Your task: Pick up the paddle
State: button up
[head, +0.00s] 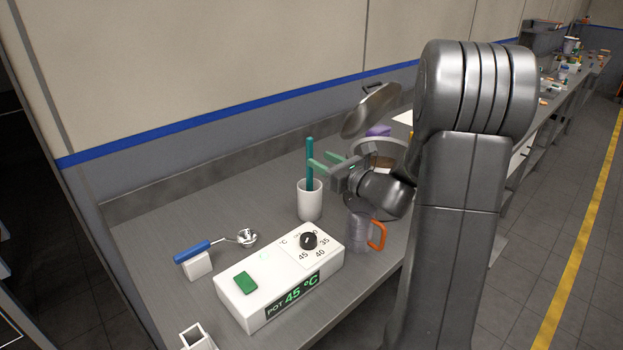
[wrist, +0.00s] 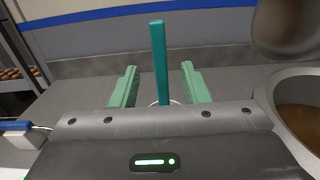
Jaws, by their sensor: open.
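The paddle (head: 310,160) is a flat teal stick standing upright in a white cup (head: 310,203) on the grey bench. In the wrist view the paddle (wrist: 159,62) rises between the two green fingers, with clear space on both sides. My gripper (head: 322,162) is open and level with the paddle's upper part, its fingers pointing at it from the right in the head view. It also shows in the wrist view (wrist: 158,84). The fingers do not visibly touch the paddle. The paddle's lower end is hidden in the cup.
A white control box (head: 255,303) reading 45 °C stands in front. A blue-handled ladle (head: 195,251) rests at left. A clear jug with an orange handle (head: 376,236) is below my arm. A metal pot (wrist: 297,80) stands right of the gripper.

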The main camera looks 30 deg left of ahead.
aim_at(310, 179)
jog(key=x, duration=0.2)
jog(key=p+x, duration=0.1)
jog(key=x, duration=0.1)
jog(key=f+x, duration=0.1)
jog(key=shift+w+a+p, duration=0.1)
jog(key=shift+a+p, duration=0.3)
jog(key=shift+c, duration=0.4)
grip_shut()
